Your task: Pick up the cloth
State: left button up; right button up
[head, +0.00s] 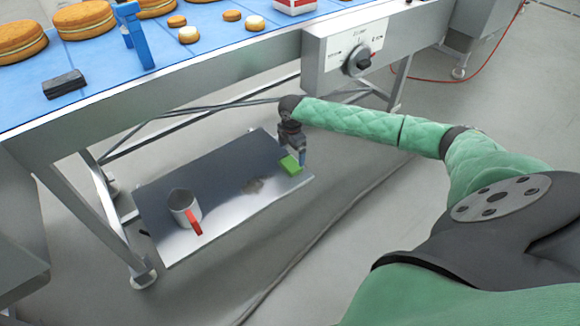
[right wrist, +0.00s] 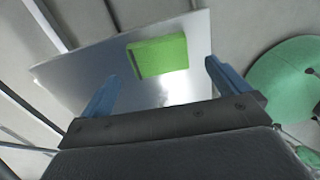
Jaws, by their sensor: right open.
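The cloth (head: 291,165) appears as a small bright green, block-like piece, seemingly folded. It lies near the right edge of the low metal shelf (head: 240,215) under the conveyor. My right gripper (head: 299,155) is just over it in the head view. In the right wrist view, the blue fingers of my right gripper (right wrist: 161,76) are spread wide and empty. The cloth (right wrist: 160,56) shows beyond and between them, nearer the left finger. I cannot tell the exact gap in height. My left gripper is not in view.
Above is the blue conveyor (head: 200,62) with cakes, a black block (head: 64,84) and a control box (head: 340,57). A cable (head: 330,224) lies on the floor.

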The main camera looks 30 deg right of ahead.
aim_at(290, 163)
jog(key=shift+w+a+f+b, duration=0.1)
jog(key=shift+f+b, duration=0.05)
jog(key=shift+f, duration=1.4)
jog(key=shift+w+a+f+b, duration=0.1)
jog(key=shift+f+b, duration=0.05)
jog(key=shift+f, duration=1.35)
jog(key=shift+c, duration=0.4)
jog(key=c, duration=0.7)
